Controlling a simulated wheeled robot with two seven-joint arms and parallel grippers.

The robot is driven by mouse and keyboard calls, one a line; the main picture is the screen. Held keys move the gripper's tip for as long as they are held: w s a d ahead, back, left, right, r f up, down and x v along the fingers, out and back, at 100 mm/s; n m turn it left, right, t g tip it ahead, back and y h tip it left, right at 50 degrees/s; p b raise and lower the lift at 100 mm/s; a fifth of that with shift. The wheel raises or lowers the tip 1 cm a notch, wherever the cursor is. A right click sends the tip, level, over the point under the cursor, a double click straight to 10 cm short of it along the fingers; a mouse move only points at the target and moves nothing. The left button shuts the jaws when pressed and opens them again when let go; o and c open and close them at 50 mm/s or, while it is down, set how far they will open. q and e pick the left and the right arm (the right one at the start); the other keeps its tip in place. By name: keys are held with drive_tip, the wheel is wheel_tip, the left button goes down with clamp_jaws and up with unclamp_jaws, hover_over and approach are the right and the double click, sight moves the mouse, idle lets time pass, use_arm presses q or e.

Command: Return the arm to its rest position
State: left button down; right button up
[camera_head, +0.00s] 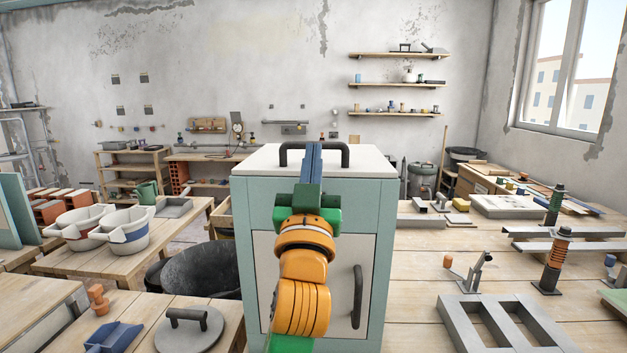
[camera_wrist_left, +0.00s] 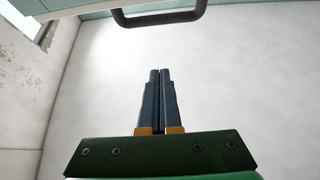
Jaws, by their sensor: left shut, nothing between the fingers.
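My left gripper (camera_head: 312,160) is raised in front of the pale green cabinet (camera_head: 252,220), its dark blue fingers together and empty. The fingers point up and overlap the dark handle (camera_head: 292,156) on the cabinet's white top in the head view. In the left wrist view the closed fingers (camera_wrist_left: 159,75) stand against a pale wall, and a dark handle (camera_wrist_left: 160,16) shows beyond their tips with a visible gap. My orange and green left arm (camera_head: 302,290) crosses the cabinet's front. My right gripper is in neither view.
A second dark handle (camera_head: 357,297) is on the cabinet's front, right of my arm. White buckets (camera_head: 124,233) stand on a wooden table at left, near a black tub (camera_head: 203,270). The right workbench (camera_head: 410,300) holds metal parts and a grey frame (camera_head: 500,325).

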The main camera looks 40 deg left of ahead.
use_arm(q)
drive_tip(key=shift+s+f, duration=0.35)
drive_tip(key=shift+f, duration=0.25)
drive_tip(key=d+f+m+g+h, duration=0.2)
drive_tip(key=f+g+h, duration=0.1)
drive_tip(key=f, duration=0.8)
drive_tip(key=w+d+f+m+g+h, duration=0.1)
drive_tip(key=f+m+g+h, duration=0.15)
drive_tip(key=f, duration=0.75)
drive_tip(key=d+f+m+g+h, duration=0.1)
drive_tip(key=d+f+g+h, duration=0.15)
drive_tip(key=f, duration=0.85)
drive_tip(key=s+d+f+m+g+h, duration=0.1)
drive_tip(key=s+d+f+g+h, duration=0.15)
drive_tip(key=s+f, duration=0.45)
drive_tip(key=s+d+f+m+g+h, duration=0.1)
drive_tip(key=s+f+g, duration=0.3)
drive_tip(key=s+f, duration=0.3)
drive_tip(key=s+d+f+m+g+h, duration=0.1)
drive_tip(key=s+d+f+g, duration=0.15)
drive_tip(key=s+f, duration=0.5)
wheel_tip(320, 180, down, 14)
drive_tip(key=s+g, duration=0.2)
drive_tip(key=s+a+f+g, duration=0.1)
drive_tip(key=s+a+f, duration=0.1)
drive_tip(key=s+f, duration=0.9)
drive_tip(key=shift+s+a, duration=0.35)
drive_tip(key=shift+s, duration=0.25)
